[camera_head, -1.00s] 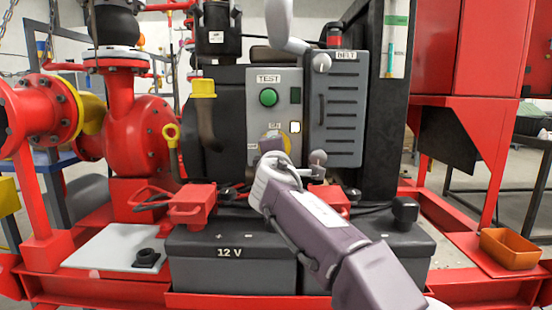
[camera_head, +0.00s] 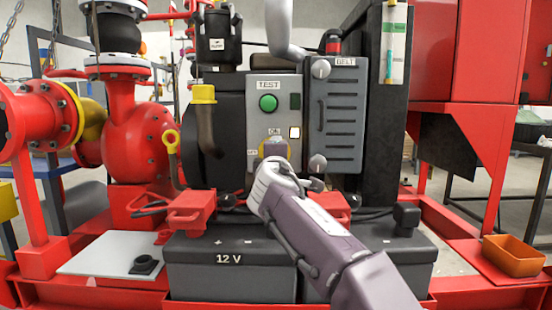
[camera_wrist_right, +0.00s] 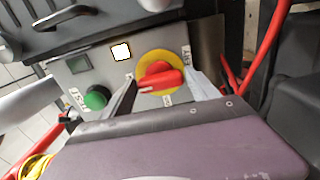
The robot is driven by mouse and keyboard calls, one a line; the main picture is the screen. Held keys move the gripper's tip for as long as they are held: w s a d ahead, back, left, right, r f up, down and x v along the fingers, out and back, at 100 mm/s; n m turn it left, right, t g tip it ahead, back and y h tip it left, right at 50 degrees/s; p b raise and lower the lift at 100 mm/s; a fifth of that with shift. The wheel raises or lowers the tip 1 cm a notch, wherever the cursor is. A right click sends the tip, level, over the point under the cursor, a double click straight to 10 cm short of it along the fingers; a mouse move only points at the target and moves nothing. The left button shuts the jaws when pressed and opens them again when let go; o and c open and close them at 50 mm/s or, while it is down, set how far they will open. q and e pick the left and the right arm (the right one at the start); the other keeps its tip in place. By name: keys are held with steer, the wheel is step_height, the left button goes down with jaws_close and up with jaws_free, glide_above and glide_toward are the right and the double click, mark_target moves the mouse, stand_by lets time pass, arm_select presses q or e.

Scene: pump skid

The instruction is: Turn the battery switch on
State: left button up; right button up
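The battery switch is a red knob (camera_wrist_right: 160,78) on a yellow round plate (camera_wrist_right: 172,59), set in a grey panel (camera_wrist_right: 197,41). In the head view my right gripper (camera_head: 272,158) covers most of the switch, and only an edge of yellow (camera_head: 261,149) shows. In the right wrist view my right gripper (camera_wrist_right: 160,84) is open, with one finger on each side of the red knob. I cannot tell whether the fingers touch it. The knob's handle lies nearly level in that view. My left gripper is not in view.
The panel also has a green TEST button (camera_head: 268,102) and a lit white square (camera_head: 295,132). A ribbed BELT cover (camera_head: 343,115) with small knobs stands to its right. Black 12 V batteries (camera_head: 229,270) with red terminal covers (camera_head: 191,207) sit below.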

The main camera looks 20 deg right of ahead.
steer(key=shift+o, duration=1.1)
steer(key=v, duration=0.9)
steer(key=shift+s, duration=0.1)
